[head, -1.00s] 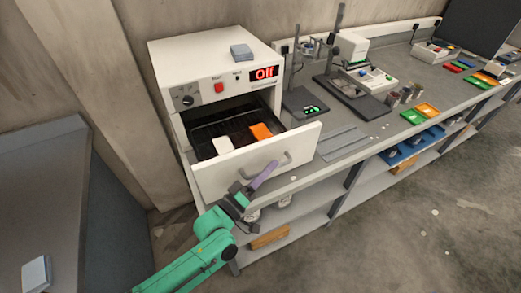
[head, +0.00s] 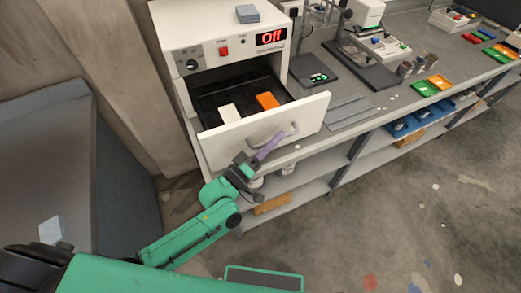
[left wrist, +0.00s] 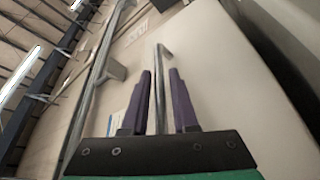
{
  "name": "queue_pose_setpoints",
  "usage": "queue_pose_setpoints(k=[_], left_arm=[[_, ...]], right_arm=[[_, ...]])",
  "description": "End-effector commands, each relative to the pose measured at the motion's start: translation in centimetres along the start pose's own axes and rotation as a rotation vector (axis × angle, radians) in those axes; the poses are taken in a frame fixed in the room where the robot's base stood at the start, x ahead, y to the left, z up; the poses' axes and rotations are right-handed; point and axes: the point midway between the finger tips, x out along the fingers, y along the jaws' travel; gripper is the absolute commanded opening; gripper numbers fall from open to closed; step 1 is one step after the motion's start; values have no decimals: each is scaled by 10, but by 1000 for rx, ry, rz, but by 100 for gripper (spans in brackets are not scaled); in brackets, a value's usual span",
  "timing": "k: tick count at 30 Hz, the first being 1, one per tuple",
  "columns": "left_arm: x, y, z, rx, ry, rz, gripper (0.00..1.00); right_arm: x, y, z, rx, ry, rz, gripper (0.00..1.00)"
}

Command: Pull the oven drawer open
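The white oven (head: 215,25) stands on the left end of the bench, its display reading "Off". Its drawer (head: 245,135) is pulled well out, showing a dark interior with a white block (head: 230,112) and an orange block (head: 267,100). The bar handle (head: 290,132) is on the drawer front. My left gripper (head: 268,147) is at the handle. In the left wrist view, its purple fingers (left wrist: 160,90) stand apart on either side of the handle bar (left wrist: 161,65), with narrow gaps visible on both sides. My right gripper is not in view.
The grey bench (head: 385,95) runs to the right with a stand, a scale-like device and coloured trays (head: 437,82). A grey-blue block (head: 248,13) lies on the oven. Shelves are below the bench. The floor (head: 400,210) in front is clear.

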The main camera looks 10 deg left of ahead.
Motion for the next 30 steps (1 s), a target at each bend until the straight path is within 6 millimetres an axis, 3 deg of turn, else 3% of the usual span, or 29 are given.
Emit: queue_pose_setpoints(k=[18, 22, 30], left_arm=[[-126, -2, 3, -1, -5, -5, 27], [-138, 0, 1, 0, -3, -1, 27], [-139, 0, 1, 0, -1, 1, 27]], right_arm=[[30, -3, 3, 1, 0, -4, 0], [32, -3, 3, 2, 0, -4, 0], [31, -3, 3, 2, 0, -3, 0]])
